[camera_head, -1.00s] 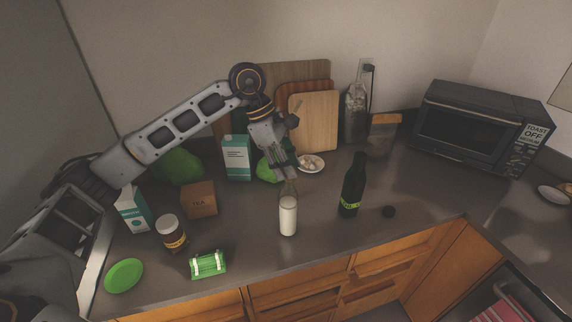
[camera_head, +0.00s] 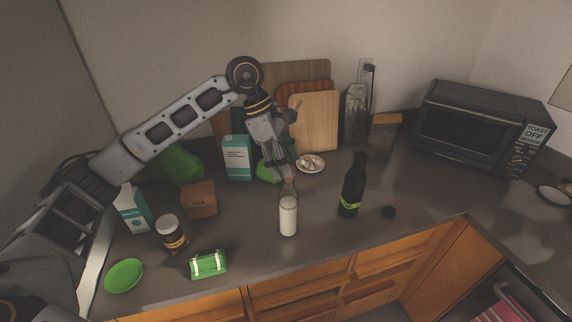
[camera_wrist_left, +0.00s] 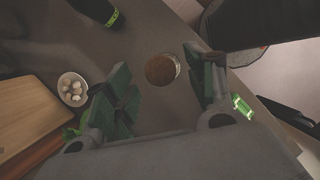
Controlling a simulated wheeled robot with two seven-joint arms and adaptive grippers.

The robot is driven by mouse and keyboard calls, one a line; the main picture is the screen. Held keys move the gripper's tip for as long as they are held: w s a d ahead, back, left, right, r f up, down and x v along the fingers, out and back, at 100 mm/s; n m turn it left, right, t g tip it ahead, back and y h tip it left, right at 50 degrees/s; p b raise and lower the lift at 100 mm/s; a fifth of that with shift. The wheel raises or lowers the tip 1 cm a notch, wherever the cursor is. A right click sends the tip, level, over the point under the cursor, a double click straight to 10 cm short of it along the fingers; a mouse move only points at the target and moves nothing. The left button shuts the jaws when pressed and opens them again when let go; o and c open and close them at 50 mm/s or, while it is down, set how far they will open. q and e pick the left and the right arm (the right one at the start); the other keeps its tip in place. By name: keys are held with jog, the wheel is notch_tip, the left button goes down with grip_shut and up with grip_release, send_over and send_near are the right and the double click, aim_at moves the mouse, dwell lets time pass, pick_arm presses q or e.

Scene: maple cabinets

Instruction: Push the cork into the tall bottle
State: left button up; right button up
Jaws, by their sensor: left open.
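A clear bottle with white contents (camera_head: 288,217) stands upright near the counter's front middle. In the left wrist view a brown round cork top (camera_wrist_left: 160,69) sits at the bottle's mouth, with a glassy rim at its right edge; how deep it sits I cannot tell. My left gripper (camera_head: 284,174) points down just above and behind the bottle's top. Its fingers are open and empty, and the cork shows between and beyond the two green-padded fingertips (camera_wrist_left: 168,90). My right gripper is not in view.
A saucer (camera_head: 311,170) with small pale items lies behind. A jar (camera_head: 171,233) and a green-white bundle (camera_head: 208,265) are left. The counter's right middle is clear.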

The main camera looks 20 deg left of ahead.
pick_arm(q)
jog(key=v, duration=1)
jog(key=shift+r, duration=0.3)
